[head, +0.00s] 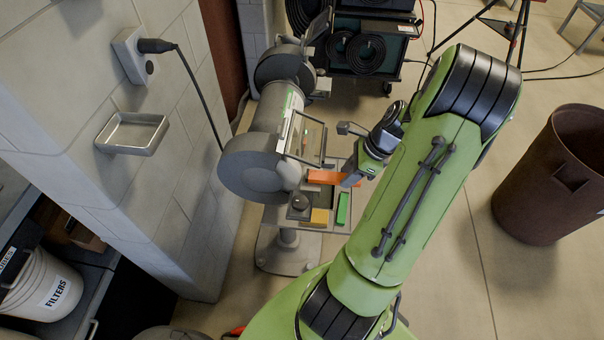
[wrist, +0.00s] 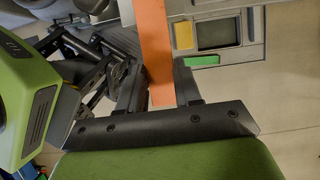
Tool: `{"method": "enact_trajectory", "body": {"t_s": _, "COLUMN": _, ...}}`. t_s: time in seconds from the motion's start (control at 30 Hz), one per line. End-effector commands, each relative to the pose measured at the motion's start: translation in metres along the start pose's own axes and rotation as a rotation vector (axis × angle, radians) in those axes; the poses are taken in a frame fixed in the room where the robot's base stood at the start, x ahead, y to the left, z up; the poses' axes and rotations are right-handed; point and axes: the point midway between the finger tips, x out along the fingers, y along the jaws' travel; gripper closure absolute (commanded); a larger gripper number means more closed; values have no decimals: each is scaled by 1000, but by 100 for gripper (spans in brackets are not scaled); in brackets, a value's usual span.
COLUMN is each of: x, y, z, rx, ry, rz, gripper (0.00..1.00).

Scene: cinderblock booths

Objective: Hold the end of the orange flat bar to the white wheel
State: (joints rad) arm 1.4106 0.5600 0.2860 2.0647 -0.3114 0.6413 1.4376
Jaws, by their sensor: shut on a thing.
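The orange flat bar (head: 325,177) is level in the head view, its free end pointing left at the near side of the grey bench grinder (head: 262,125). My gripper (head: 351,179) holds its right end. In the wrist view, the orange bar (wrist: 153,35) runs up between the two dark fingers of my gripper (wrist: 157,82) and leaves the top edge, so its free end is out of that view. The white wheel is not clearly seen; the grinder's housing and clear shield hide it. I cannot tell whether the bar touches it.
A tray below the bar holds a yellow block (head: 319,216) and a green block (head: 343,208). A cinderblock wall with an outlet (head: 133,55) and a metal dish (head: 133,133) stands left. A brown bin (head: 555,175) stands right, with open floor before it.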

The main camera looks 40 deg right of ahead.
Motion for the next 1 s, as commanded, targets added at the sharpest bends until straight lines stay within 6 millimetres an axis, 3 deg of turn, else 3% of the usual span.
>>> {"method": "enact_trajectory", "body": {"t_s": 1.0, "x": 2, "y": 0, "z": 9, "rx": -1, "ry": 0, "rz": -1, "gripper": 100}}
